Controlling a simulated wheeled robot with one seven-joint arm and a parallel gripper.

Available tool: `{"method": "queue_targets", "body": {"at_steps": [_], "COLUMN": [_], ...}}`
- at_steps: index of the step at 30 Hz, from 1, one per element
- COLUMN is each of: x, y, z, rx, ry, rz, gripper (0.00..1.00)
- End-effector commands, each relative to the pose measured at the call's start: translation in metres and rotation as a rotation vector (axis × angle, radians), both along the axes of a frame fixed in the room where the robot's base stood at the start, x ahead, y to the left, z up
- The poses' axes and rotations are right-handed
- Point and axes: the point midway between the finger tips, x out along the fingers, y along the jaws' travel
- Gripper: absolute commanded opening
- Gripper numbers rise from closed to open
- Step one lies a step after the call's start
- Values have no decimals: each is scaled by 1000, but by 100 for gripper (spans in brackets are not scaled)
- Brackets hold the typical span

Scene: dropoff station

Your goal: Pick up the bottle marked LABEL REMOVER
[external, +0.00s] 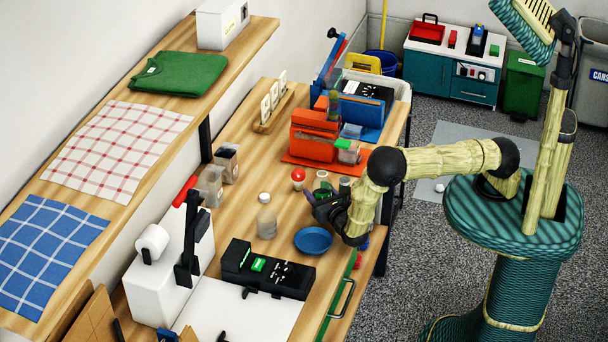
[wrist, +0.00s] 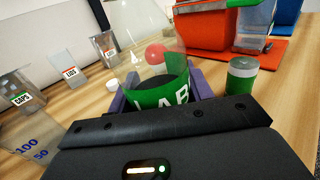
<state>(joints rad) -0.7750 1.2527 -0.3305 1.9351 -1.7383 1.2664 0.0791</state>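A clear bottle with a green label stands upright in the middle of the wrist view (wrist: 160,94). Only the white letters "LAB" show; the rest of the label is hidden. In the external view the bottle (external: 322,181) is small and partly hidden by my gripper. My gripper (external: 315,196) is low over the wooden table, with a purple finger on each side of the bottle. In the wrist view my gripper (wrist: 157,98) has its fingers right at the bottle's sides. Whether they press on it or leave a small gap does not show.
A green jar with a grey lid (wrist: 242,80) stands close on the right. A red-topped item (external: 298,176) is behind the bottle. Labelled bins (external: 210,184) line the wall side.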

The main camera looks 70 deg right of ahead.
Motion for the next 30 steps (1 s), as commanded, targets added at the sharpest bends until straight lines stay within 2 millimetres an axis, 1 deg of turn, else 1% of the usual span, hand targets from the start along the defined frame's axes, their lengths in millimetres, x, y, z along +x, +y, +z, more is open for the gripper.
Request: {"method": "queue_targets", "body": {"at_steps": [11, 17, 23, 30], "x": [0, 0, 0, 0], "y": [0, 0, 1, 1], "z": [1, 6, 16, 37], "rx": [0, 1, 1, 0], "ry": [-1, -2, -1, -3], "rz": [0, 0, 0, 1], "gripper": [22, 22, 22, 22]}}
